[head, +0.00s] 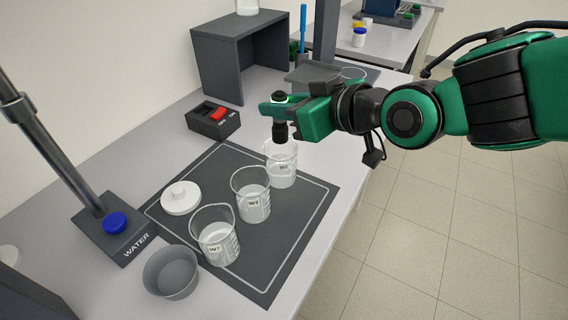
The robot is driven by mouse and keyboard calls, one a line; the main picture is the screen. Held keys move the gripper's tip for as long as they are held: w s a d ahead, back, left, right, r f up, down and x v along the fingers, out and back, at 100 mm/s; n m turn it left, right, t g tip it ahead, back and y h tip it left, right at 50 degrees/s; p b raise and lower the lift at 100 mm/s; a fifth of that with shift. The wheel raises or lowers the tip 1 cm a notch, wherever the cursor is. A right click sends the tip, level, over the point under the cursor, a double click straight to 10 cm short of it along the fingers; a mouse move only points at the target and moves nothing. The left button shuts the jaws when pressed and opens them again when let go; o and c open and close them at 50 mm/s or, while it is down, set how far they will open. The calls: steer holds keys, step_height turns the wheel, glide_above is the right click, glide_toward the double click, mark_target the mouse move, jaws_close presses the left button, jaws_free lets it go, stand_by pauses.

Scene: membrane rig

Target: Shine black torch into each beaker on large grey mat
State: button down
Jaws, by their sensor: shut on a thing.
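The black torch (280,130) is held upright in my gripper (281,107), which is shut on it. The torch's lower end is right above or just at the mouth of the far beaker (283,175); I cannot tell whether it dips inside. The middle beaker (251,205) and the near beaker (216,246), labelled W7, stand in a row towards the front left. All three hold clear liquid and stand upright on the large grey mat (285,250). No light beam is clearly visible. A green rim shows at the torch's top.
A white round lid with a knob (181,198) lies on the mat's left. A grey bowl (171,273) stands at the front. A water tap base with blue button (115,223), a red-switch box (213,119) and a grey shelf (238,60) stand left and behind.

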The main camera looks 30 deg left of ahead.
mark_target(280, 92)
steer(key=shift+r, duration=0.15)
steer(key=shift+r, duration=1.35)
